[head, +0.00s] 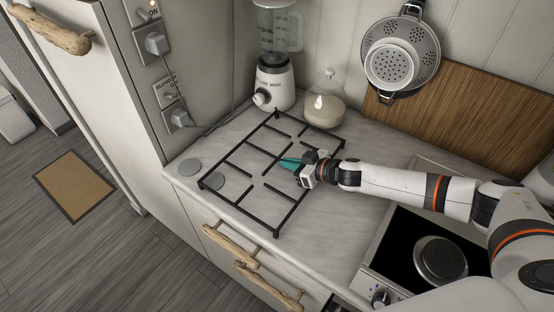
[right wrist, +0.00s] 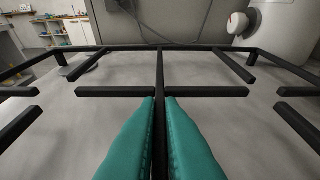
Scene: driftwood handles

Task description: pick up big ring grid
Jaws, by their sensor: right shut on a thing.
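The big ring grid (head: 243,165) is a black metal frame with crossbars, over the pale marble counter in the head view. It looks about level. In the right wrist view its bars (right wrist: 205,92) spread across the picture. My right gripper (head: 290,163) has teal fingers and comes in from the right side of the grid. In the right wrist view the fingers (right wrist: 161,130) are shut on the grid's middle bar, one on each side. Whether the grid's feet touch the counter is hard to tell. My left gripper is not in view.
A blender (head: 273,80) and a glass jar (head: 324,101) stand close behind the grid. A colander (head: 400,55) hangs by a wooden board (head: 490,90). A cooktop (head: 437,255) is at the right. Drawers with driftwood handles (head: 230,244) face the front.

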